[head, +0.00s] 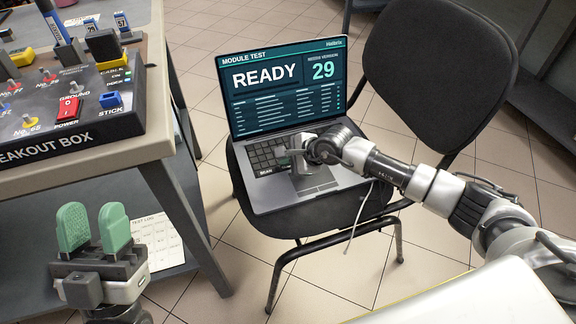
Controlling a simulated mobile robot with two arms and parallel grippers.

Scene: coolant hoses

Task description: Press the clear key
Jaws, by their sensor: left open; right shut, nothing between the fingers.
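A laptop (262,200) stands open on the seat of a black chair. Its screen (283,85) reads "MODULE TEST", "READY" and a large 29. Its dark keyboard (264,156) shows at the left, with a small labelled key (265,171) at the lower left whose word is too small to read surely. My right gripper (296,158) is shut and empty, over the keyboard, and hides its middle and right part. I cannot make out the clear key or tell whether the fingers touch any key. My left gripper (94,229), with green finger pads, is open and empty at the lower left.
A breakout box (70,110) with switches, a red power rocker and colored plugs sits on the table (160,100) at the left. A printed sheet (160,240) lies on the shelf below. The chair back (440,70) rises behind the laptop. Tiled floor is clear around the chair.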

